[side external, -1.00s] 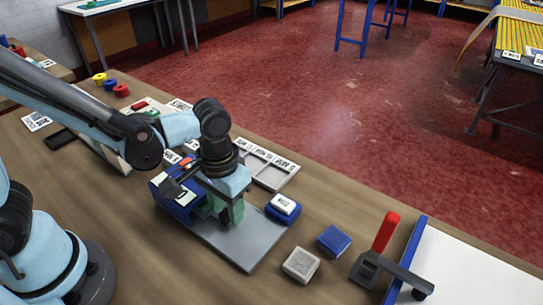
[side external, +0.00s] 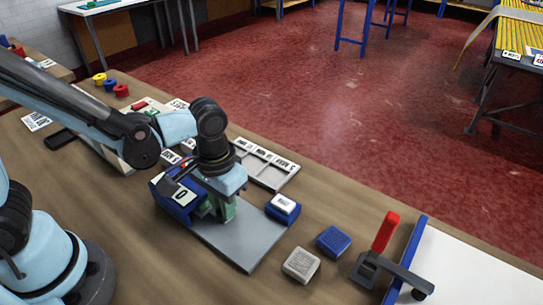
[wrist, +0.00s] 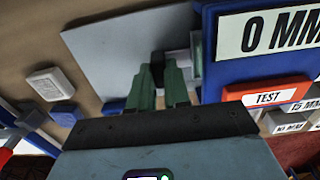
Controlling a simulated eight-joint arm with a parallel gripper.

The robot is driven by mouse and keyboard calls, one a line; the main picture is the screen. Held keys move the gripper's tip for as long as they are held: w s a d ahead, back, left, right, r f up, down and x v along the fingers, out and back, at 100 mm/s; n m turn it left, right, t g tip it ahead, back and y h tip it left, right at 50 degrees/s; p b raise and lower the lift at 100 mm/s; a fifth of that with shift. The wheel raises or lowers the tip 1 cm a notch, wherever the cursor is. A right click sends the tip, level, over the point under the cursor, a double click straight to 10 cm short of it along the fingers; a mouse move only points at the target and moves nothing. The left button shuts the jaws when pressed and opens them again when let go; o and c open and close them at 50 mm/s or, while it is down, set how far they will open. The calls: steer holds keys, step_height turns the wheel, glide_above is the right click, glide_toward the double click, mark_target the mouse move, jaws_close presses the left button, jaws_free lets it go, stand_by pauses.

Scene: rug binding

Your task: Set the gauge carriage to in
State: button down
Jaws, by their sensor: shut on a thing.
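The gauge has a blue housing (side external: 168,205) with a white display that reads "0" in the side view and "0 MM" in the wrist view (wrist: 275,32). A grey plate (side external: 243,243) extends from the housing. My gripper (side external: 223,208) is low over the plate, close beside the housing. In the wrist view, its green fingers (wrist: 163,78) are shut on a small dark piece (wrist: 157,62), which appears to be the carriage grip. A pale bar (wrist: 178,58) lies between that piece and the housing. My fingers hide much of the piece.
A grey sectioned tray (side external: 283,180) is behind the gauge. Blue (side external: 334,240) and grey (side external: 301,265) blocks and a red-handled lever (side external: 385,232) stand to the right. Bare bench (side external: 130,215) lies to the left.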

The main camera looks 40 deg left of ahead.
steer(key=shift+a, duration=0.8)
steer(key=c, duration=1.1)
jaws_free()
steer(key=shift+d, duration=0.25)
steer(key=shift+d+r, duration=0.15)
steer(key=shift+d, duration=0.85)
step_height(320, 180, up, 12)
steer(key=shift+w+a+r, duration=0.5)
steer(key=shift+w+a, duration=0.35)
steer(key=shift+a, duration=1.15)
steer(key=shift+w+a+r, duration=0.5)
steer(key=shift+w+a, duration=0.4)
steer(key=shift+a, duration=1.05)
steer(key=shift+w+a+r, duration=0.5)
steer(key=shift+w+a, duration=0.35)
steer(key=shift+a, duration=1.15)
